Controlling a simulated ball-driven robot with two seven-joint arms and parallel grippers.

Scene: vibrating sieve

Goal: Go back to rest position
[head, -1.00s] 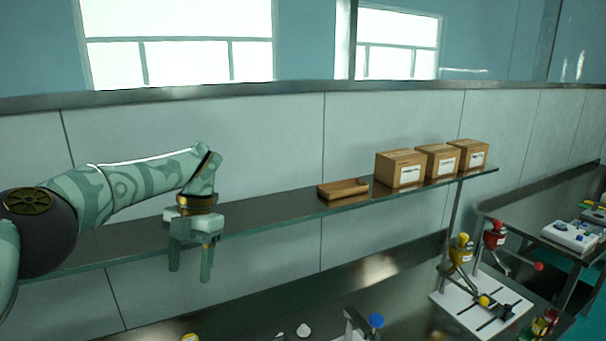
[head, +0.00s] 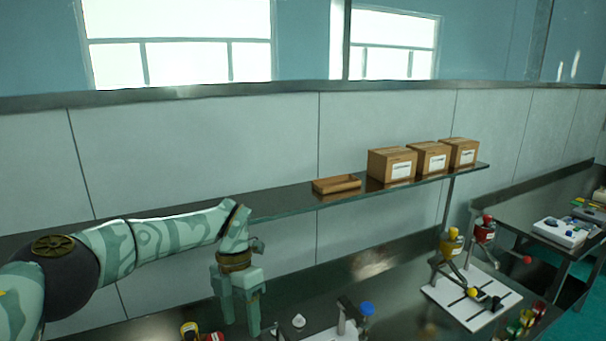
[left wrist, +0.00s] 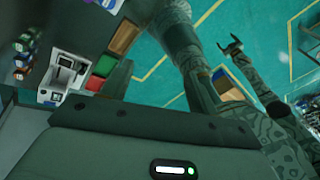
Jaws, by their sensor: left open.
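My left gripper (head: 241,312) hangs fingers-down over the back of the bench at the lower left in the head view. Its two fingers are apart, with nothing seen between them. My left arm comes in from the left edge, in front of the shelf. In the left wrist view, my own arm and body parts fill much of the picture. My right gripper (left wrist: 231,45) shows there, small, above the teal floor; its fingers look spread and empty.
A shelf (head: 285,205) carries several cardboard boxes (head: 391,165) and a wooden tray (head: 336,184). On the bench stand a blue-capped item (head: 367,309) and a white board (head: 492,309) with a yellow-topped device (head: 451,243). Green and red bins (left wrist: 104,65) show in the wrist view.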

